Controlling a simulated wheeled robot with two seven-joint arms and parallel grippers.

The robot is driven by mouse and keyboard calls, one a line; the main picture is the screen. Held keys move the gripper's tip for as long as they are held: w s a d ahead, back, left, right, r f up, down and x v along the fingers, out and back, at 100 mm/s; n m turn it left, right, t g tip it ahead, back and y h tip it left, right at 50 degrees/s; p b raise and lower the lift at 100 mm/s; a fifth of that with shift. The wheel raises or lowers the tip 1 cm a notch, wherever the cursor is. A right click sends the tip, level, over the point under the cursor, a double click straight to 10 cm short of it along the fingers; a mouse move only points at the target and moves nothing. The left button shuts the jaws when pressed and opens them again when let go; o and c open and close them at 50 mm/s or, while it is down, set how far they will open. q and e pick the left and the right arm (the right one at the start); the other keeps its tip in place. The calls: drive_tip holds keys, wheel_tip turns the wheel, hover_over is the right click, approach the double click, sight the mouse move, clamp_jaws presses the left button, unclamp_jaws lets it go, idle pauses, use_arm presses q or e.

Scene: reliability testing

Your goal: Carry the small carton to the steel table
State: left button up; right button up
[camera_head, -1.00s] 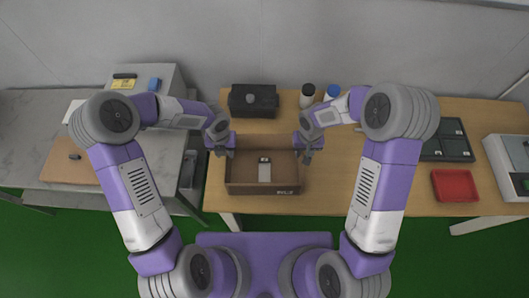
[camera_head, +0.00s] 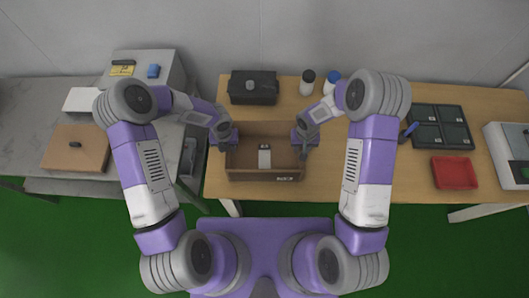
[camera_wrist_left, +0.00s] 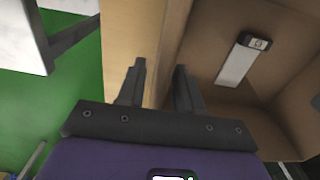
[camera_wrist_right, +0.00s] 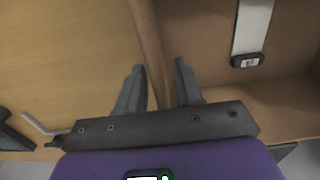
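The small carton (camera_head: 240,174) is an open brown box on the wooden table, with a pale flat item with a dark end (camera_head: 264,158) inside. My left gripper (camera_head: 227,146) is at its left wall; in the left wrist view the fingers (camera_wrist_left: 160,85) are apart, on either side of the wall. My right gripper (camera_head: 302,148) is at its right wall; in the right wrist view the fingers (camera_wrist_right: 160,85) are also apart, with the wall's rim between them. I cannot see either gripper pressing on the wall. The grey, marbled-looking table (camera_head: 25,150) at the left seems to be the steel table.
The wooden table (camera_head: 330,185) also holds a black box (camera_head: 253,87), two bottles (camera_head: 307,83), a dark divided tray (camera_head: 440,127), a red tray (camera_head: 454,173) and a pale device (camera_head: 510,150). The grey table carries a brown box (camera_head: 75,148) and a grey device (camera_head: 145,70). A gap separates the tables.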

use_arm(q)
drive_tip(key=shift+f, duration=0.2)
use_arm(e)
drive_tip(key=shift+f, duration=0.15)
use_arm(q)
clamp_jaws()
use_arm(e)
clamp_jaws()
use_arm(q)
drive_tip(key=shift+r, duration=0.2)
